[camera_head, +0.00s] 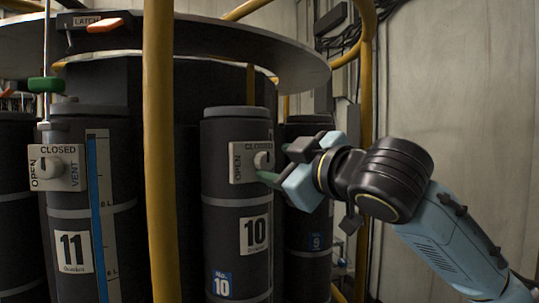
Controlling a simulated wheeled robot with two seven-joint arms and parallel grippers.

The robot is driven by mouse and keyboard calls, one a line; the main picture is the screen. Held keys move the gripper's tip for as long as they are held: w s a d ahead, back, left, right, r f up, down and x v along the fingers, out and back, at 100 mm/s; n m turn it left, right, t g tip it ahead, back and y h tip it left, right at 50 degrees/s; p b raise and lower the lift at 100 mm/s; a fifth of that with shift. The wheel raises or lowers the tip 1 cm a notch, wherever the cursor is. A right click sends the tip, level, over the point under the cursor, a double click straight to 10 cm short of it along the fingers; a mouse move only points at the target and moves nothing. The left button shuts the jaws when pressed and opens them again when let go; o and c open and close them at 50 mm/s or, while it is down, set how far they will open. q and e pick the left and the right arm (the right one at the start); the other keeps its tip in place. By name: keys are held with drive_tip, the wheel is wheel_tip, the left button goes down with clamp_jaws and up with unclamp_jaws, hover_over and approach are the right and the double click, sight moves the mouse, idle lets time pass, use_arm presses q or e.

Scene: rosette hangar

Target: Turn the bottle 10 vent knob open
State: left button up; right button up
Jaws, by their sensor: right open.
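Bottle 10 (222,215) is a dark cylinder with a white label reading 10, right of the yellow post. Its vent plate (237,170) carries the words OPEN and CLOSED, and the pale vent knob (262,160) sits at the plate's right side. My right gripper (276,164) comes in from the right with its fingers open, one above and one below the height of the knob. The fingertips are close to the knob; I cannot tell whether they touch it. The right edge of the plate is partly hidden by the fingers. My left gripper is not in view.
A yellow post (161,150) stands between bottle 10 and bottle 11 (75,205), which has its own vent knob (56,167). Bottle 9 (307,240) is behind my gripper. A round plate (230,45) overhangs the bottles. A pale wall (460,90) is at right.

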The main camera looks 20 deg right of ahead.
sight(268, 161)
drive_tip(key=shift+p+x, duration=0.3)
drive_tip(key=shift+x, duration=1.5)
drive_tip(key=c, duration=1)
